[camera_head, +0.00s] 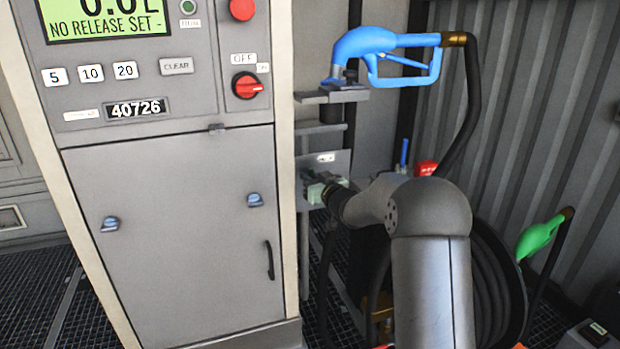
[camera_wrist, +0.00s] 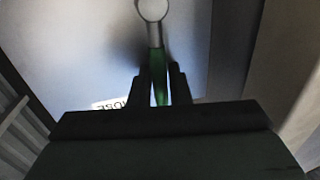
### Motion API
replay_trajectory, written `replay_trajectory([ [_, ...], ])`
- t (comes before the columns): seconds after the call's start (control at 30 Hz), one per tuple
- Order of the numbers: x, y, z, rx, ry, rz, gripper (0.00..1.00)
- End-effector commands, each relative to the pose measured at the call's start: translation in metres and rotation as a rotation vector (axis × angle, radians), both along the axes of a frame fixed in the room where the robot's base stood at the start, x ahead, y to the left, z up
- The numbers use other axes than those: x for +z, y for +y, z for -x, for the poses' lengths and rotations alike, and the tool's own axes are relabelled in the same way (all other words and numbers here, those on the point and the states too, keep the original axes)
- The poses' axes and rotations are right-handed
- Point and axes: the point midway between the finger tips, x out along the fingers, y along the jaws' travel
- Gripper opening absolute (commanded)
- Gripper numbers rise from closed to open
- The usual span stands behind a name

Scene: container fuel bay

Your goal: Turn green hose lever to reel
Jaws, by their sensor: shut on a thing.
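The green hose lever (camera_wrist: 158,68) is in the wrist view, with a metal shank leading up to a round pale pivot at the top edge. My gripper (camera_wrist: 160,84) has one finger on each side of the green part and is shut on it. In the head view my gripper (camera_head: 326,192) is at the small grey plate (camera_head: 332,160) beside the cabinet. My wrist hides most of the lever there. A label ending in "HOSE" (camera_wrist: 110,104) shows partly in the wrist view, upside down.
A grey dispenser cabinet (camera_head: 180,230) stands left of my arm. A blue nozzle (camera_head: 362,46) rests on a holder above it. A hose reel (camera_head: 495,285) and a green nozzle (camera_head: 540,236) are at the right. Corrugated wall (camera_head: 540,90) closes the back.

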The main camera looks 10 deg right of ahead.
Motion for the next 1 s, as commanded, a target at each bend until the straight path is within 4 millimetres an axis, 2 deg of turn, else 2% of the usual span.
replay_trajectory([
  [0.47, -0.004, -0.024, -0.003, -0.003, 0.054, -0.340, 0.00],
  [1.0, -0.028, -0.051, -0.008, -0.002, 0.135, -0.850, 0.00],
])
